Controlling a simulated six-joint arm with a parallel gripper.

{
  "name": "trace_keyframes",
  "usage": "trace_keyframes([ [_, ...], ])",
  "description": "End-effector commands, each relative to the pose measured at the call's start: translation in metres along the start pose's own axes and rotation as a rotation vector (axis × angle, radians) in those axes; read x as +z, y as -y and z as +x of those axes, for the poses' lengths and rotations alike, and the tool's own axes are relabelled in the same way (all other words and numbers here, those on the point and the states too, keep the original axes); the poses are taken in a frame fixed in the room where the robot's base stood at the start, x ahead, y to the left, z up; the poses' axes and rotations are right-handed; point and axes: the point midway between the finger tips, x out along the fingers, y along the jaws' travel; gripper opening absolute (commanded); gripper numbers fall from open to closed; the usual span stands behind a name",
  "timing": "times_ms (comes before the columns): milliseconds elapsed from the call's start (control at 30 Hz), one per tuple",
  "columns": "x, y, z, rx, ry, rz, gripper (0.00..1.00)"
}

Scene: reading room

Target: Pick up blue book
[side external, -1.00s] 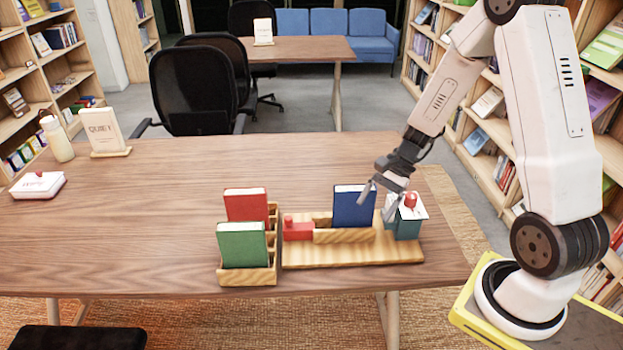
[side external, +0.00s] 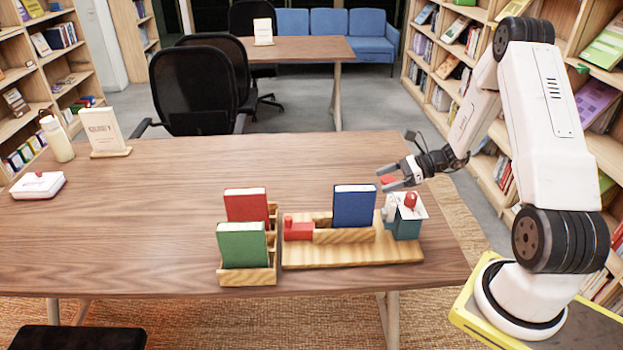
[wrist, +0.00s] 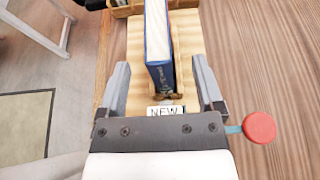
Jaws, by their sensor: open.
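The blue book (side external: 354,206) stands upright in a wooden holder (side external: 345,236) on a wooden board (side external: 300,262). In the wrist view the blue book (wrist: 158,45) shows its pale page edge and blue cover, ahead of and between my fingers. My gripper (side external: 384,178) is open and empty, to the right of the book's top and apart from it. In the wrist view its two fingers (wrist: 160,85) are spread wide.
A red book (side external: 246,204) and a green book (side external: 242,244) stand in a wooden rack (side external: 247,277) to the left. A small red block-like piece (side external: 298,230) sits beside the holder. A teal box with a white top (side external: 404,222) stands at the board's right end. The table's left side is mostly clear.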

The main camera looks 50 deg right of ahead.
Motion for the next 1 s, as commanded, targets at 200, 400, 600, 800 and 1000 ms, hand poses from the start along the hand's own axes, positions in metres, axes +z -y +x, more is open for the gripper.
trace_keyframes([
  [200,0.000,-0.001,0.016,0.002,0.000,0.001,0.85],
  [400,0.000,-0.001,0.018,0.002,-0.001,0.000,0.85],
  [600,0.000,-0.003,0.032,0.004,-0.002,-0.001,0.85],
  [800,0.001,-0.004,0.055,0.005,-0.001,0.000,0.85],
  [1000,0.001,-0.004,0.069,0.003,-0.002,-0.001,0.85],
])
